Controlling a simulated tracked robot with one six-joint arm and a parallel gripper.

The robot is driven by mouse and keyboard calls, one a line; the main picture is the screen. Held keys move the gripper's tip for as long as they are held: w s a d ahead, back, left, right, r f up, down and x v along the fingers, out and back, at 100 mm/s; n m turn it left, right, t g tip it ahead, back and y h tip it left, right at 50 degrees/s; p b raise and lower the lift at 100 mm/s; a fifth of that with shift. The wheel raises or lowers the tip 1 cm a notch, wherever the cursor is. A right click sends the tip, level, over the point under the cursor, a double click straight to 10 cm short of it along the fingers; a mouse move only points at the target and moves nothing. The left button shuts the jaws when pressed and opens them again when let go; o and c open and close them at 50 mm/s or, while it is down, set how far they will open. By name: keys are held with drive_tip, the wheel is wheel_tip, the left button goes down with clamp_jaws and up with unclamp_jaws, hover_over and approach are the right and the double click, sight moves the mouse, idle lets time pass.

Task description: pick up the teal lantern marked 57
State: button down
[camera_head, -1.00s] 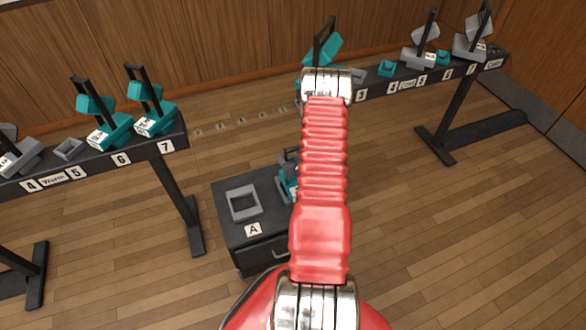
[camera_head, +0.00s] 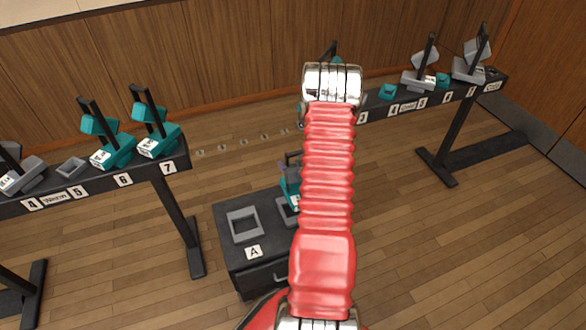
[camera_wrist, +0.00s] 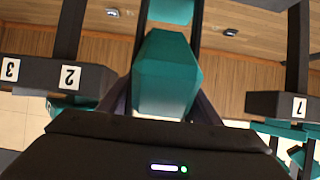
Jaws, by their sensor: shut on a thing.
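A teal lantern (camera_wrist: 165,75) fills the middle of the wrist view, between the fingers of my gripper (camera_wrist: 162,108). My gripper is shut on it. In the head view, a teal lantern (camera_head: 291,189) with a pale label shows beside my red arm, just above a grey socket (camera_head: 284,212) on the black cabinet. My arm hides most of it and my gripper there. I cannot read its number.
The black cabinet (camera_head: 226,262) marked A has an empty grey socket (camera_head: 244,224). Left rail (camera_head: 95,186) holds two teal lanterns (camera_head: 113,150) (camera_head: 158,140) and a grey one (camera_head: 22,176). Right rail (camera_head: 434,100) holds grey lanterns (camera_head: 418,80) (camera_head: 468,68).

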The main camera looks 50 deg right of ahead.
drive_tip(key=shift+r, duration=0.45)
drive_tip(key=shift+w, duration=0.1)
